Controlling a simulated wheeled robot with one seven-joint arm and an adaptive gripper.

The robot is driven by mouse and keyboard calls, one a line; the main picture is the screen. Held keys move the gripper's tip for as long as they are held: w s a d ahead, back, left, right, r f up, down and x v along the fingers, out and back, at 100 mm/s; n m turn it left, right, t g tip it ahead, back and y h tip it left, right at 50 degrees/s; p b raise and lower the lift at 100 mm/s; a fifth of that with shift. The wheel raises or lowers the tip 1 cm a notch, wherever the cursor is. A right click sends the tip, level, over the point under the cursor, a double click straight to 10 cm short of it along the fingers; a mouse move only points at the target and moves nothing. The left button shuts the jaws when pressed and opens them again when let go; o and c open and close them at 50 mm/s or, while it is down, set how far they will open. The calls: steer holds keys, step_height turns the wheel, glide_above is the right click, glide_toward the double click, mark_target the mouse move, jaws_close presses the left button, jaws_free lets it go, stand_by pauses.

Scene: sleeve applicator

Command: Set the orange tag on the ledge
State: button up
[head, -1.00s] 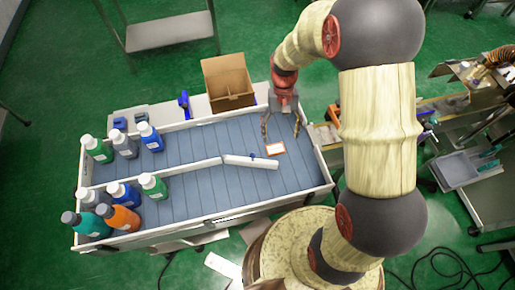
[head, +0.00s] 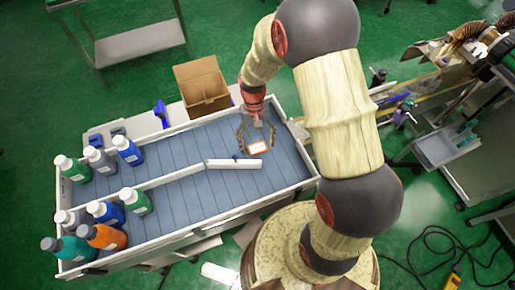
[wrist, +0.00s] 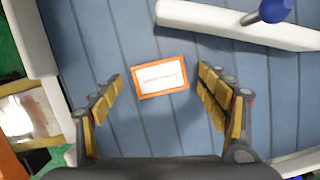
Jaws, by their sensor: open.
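The orange tag (head: 259,147), a small orange-framed card with a white middle, lies flat on the grey-blue slatted conveyor bed. In the wrist view the tag (wrist: 160,77) lies ahead of and between my fingers, touching neither. My gripper (head: 257,142) is open and empty, low over the bed with its fingers on either side of the tag. In the wrist view my gripper (wrist: 160,85) shows both yellow-padded fingers spread wide. I cannot tell for sure which surface is the ledge.
A white divider rail (head: 234,164) with a blue knob (wrist: 276,10) lies just beyond the tag. Several bottles (head: 105,237) stand at the bed's left end. An open cardboard box (head: 203,87) sits behind the bed. White side walls (head: 300,149) edge the bed.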

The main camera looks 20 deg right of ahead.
steer(key=shift+c, duration=0.5)
steer(key=c, duration=1.1)
steer(key=shift+o, duration=0.2)
